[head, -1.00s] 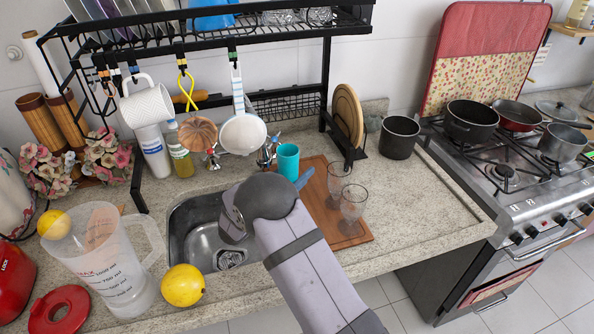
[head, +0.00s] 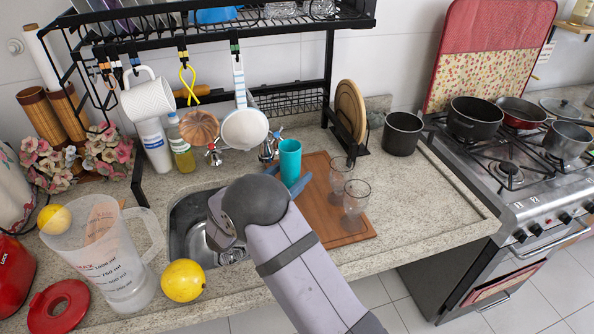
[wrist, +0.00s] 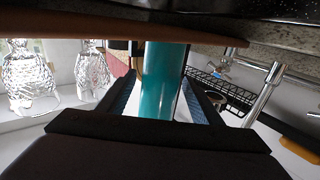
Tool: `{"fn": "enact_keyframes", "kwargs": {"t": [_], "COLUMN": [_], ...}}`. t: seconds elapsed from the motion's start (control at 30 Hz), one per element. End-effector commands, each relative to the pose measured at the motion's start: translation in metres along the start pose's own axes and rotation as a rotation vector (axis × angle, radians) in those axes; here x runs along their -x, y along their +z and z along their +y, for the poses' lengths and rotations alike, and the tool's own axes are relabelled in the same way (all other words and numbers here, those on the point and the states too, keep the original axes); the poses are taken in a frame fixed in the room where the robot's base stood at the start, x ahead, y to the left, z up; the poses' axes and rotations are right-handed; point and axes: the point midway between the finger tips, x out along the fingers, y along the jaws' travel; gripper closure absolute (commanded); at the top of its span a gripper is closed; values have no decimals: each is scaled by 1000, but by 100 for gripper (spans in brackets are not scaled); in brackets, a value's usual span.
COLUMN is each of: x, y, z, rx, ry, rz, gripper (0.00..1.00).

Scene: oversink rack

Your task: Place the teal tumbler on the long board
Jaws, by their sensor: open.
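The teal tumbler (head: 290,160) stands upright by the back left edge of the long brown board (head: 349,224), which lies on the counter right of the sink. I cannot tell whether its base rests on the board or beside it. My gripper (head: 287,181) reaches the tumbler low down, with blue fingertips on either side of it. In the wrist view, the tumbler (wrist: 163,80) fills much of the space between the open fingers (wrist: 164,92). The board (wrist: 215,35) shows along the top of that picture. The head view hides part of the fingers behind my wrist.
Two clear glasses (head: 355,198) stand on the board, right of my gripper. The sink (head: 187,222) and faucet (head: 268,148) are to the left, below the black rack (head: 328,80). A dark pot (head: 402,134) stands at right. The counter's right front is clear.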

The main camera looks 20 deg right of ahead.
Motion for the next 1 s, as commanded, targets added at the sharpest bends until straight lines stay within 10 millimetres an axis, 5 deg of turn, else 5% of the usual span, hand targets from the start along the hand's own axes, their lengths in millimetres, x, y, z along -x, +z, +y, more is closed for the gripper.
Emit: {"fn": "enact_keyframes", "kwargs": {"t": [0.3,1.0], "x": [32,38], "y": [1,-7], "z": [0,-2], "rx": [1,20], "ry": [0,-19], "rz": [0,-56], "gripper": [40,40]}}
